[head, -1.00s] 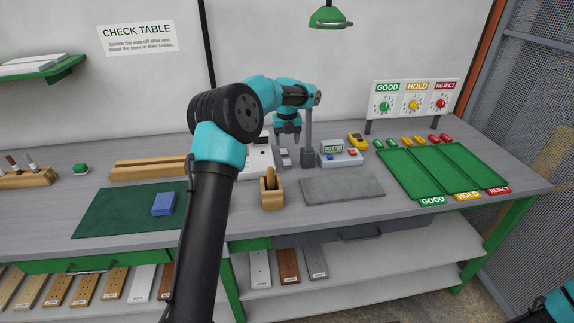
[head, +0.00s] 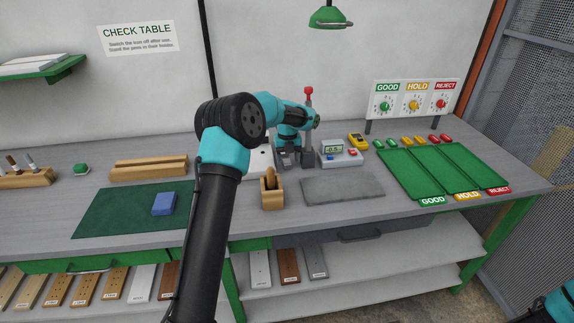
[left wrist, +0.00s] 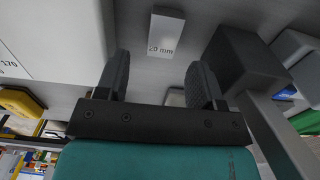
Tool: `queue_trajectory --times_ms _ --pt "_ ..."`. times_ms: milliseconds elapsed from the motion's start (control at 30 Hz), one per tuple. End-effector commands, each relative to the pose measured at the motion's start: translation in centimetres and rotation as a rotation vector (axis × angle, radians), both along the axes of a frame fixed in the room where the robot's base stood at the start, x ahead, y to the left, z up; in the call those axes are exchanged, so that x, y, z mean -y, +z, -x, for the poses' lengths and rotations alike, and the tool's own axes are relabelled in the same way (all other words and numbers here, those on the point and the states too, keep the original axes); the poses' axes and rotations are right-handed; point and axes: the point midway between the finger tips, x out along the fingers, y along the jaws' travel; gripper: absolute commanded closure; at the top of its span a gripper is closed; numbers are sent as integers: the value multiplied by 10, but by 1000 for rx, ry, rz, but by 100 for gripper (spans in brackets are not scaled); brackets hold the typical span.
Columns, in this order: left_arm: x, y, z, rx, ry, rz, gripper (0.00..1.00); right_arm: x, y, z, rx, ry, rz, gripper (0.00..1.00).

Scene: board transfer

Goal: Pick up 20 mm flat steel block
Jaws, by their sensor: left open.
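The flat steel block (left wrist: 166,32), a light grey piece marked "20 mm", lies on the grey bench at the top of the left wrist view, beyond the gap between my fingertips. My left gripper (left wrist: 160,72) is open and empty, its two dark fingers pointing towards the block. In the head view my left gripper (head: 289,157) is low over the bench, beside the gauge stand, and it hides the small blocks there. A second small light piece (left wrist: 175,97) shows between the fingers, partly hidden. My right gripper is not in view.
A dark gauge stand base (left wrist: 240,60) stands close to the right finger in the left wrist view. A white box (left wrist: 55,30) is at the left. In the head view, a wooden holder (head: 272,190), a grey plate (head: 342,189) and green trays (head: 440,170) stand nearby.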

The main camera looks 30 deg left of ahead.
Motion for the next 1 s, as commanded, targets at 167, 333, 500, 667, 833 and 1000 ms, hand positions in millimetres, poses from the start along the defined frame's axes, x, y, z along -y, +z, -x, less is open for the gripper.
queue_trajectory --times_ms 167,333,500,667,833,1000 --pt "0 -24 0 -1 0 -1 38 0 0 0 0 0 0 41" --pt "0 -29 0 1 0 -1 38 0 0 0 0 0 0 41" --pt "0 -29 -1 1 0 -1 38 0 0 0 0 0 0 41" --pt "0 -29 0 1 0 -1 38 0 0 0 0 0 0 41" --pt "0 -29 0 1 0 -1 49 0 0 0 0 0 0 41" --pt "0 -29 0 1 0 -1 65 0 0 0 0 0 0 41"
